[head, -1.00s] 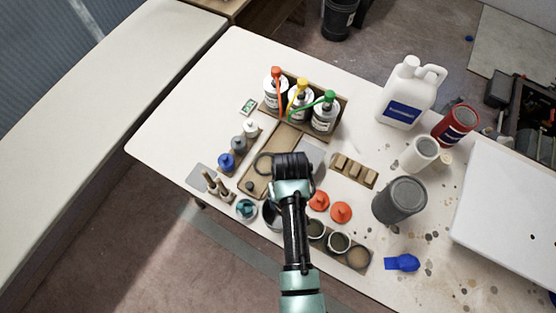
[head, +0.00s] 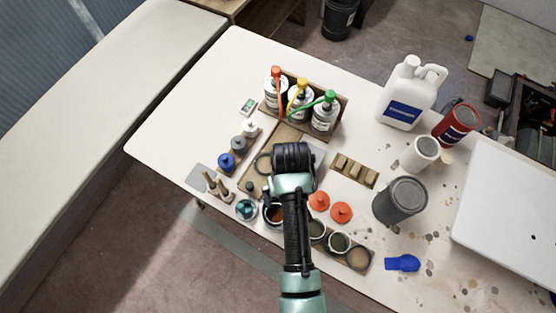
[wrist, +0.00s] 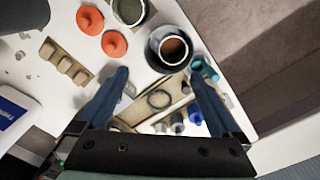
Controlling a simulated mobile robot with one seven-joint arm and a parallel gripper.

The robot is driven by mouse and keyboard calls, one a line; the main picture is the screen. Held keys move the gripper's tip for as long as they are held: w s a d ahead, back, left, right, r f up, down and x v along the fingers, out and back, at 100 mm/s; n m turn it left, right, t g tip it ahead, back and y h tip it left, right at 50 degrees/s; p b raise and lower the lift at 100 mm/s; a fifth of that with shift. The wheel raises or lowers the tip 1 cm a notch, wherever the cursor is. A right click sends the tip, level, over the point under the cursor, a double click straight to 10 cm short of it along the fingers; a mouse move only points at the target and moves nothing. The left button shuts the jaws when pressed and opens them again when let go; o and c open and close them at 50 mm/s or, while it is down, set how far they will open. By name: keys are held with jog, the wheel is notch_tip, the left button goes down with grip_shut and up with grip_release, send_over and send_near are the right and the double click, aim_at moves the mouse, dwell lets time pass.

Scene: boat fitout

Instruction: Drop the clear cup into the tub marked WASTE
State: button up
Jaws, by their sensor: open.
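A dark round tub (wrist: 153,60) stands at the table's near edge; it also shows in the head view (head: 267,221), partly behind my arm. I cannot read a WASTE mark on it. Inside the tub is a round, brown-filled shape that looks like the clear cup (wrist: 174,49); its clear wall is hard to make out. My gripper (wrist: 160,77) is open, with nothing between its two blue-grey fingers, and the tub lies beyond the fingertips in the wrist view. In the head view my wrist hides the fingers.
A cardboard board with a dark ring (wrist: 158,98) lies below the jaws. Orange lids (head: 341,211), open pots (head: 339,242) and a small teal-topped pot (head: 246,208) surround the tub. Pump bottles (head: 323,116) stand behind; a grey canister (head: 400,200) stands to the right.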

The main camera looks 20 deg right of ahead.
notch_tip(320, 180, up, 9)
jog(key=shift+r+b, duration=0.15)
jog(key=shift+b, duration=0.25)
jog(key=w+r+t+h+b, duration=0.2)
jog(key=w+r+t, duration=0.7)
jog(key=w+r, duration=0.6)
jog(key=w+a+r+t, duration=0.2)
jog(key=r+t, duration=0.1)
jog(key=r, duration=0.6)
jog(key=w+a+r+t, duration=0.2)
jog(key=r+t, duration=0.2)
jog(key=r, duration=0.5)
jog(key=s+a+r+t, duration=0.2)
jog(key=s+r+t, duration=0.1)
jog(key=r, duration=0.5)
jog(key=s+a+r+n+t+y+b, duration=0.1)
jog(key=s+r+t, duration=0.3)
jog(key=r, duration=0.5)
jog(key=s+a+r+t+y+b, duration=0.1)
jog(key=s+a+r+t, duration=0.3)
jog(key=r, duration=0.5)
jog(key=shift+s, duration=1.25)
